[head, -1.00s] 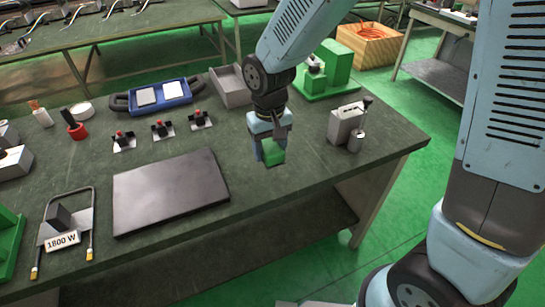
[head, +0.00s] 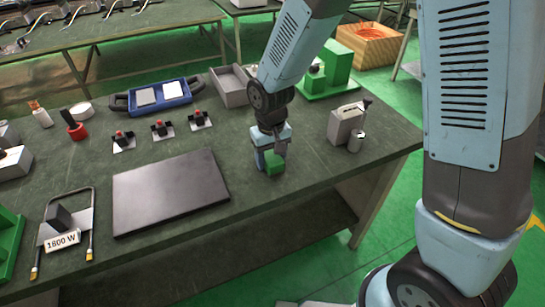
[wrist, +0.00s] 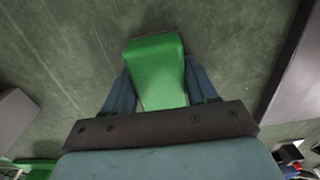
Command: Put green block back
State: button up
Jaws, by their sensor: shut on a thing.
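The green block (head: 274,163) is between the fingers of my gripper (head: 269,160), over the workbench (head: 240,205) to the right of the dark flat plate. In the wrist view the green block (wrist: 157,68) fills the space between the two blue fingers of my gripper (wrist: 160,92), which are shut on it. The head view does not clearly show whether the block touches the bench top. The block's lower side is hidden.
The dark flat plate (head: 170,192) lies left of my gripper. A grey metal box (head: 345,124) stands to the right near the bench edge. A grey tray (head: 231,88), a green stand (head: 338,70) and several small red-topped parts (head: 160,128) are behind. Bench around the gripper is clear.

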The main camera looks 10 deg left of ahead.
aim_at(271, 154)
jog(key=shift+f, duration=0.1)
jog(key=o, duration=1.2)
jog(key=shift+f, duration=0.1)
notch_tip(271, 154, up, 12)
jog(key=d+r+m+t, duration=0.1)
jog(key=d+r+m, duration=0.1)
jog(key=d+r, duration=0.5)
jog(key=d+r+m+t, duration=0.1)
jog(key=d+r, duration=0.4)
jog(key=d, duration=0.5)
jog(key=s+d+r+m+t, duration=0.1)
jog(key=s+d+r, duration=0.1)
jog(key=s+d, duration=0.3)
jog(key=s+d+r+m+t, duration=0.2)
jog(key=s+d, duration=0.3)
jog(key=d, duration=0.4)
jog(key=shift+s+r+t, duration=0.3)
jog(key=shift+s+r, duration=0.05)
jog(key=shift+r, duration=0.5)
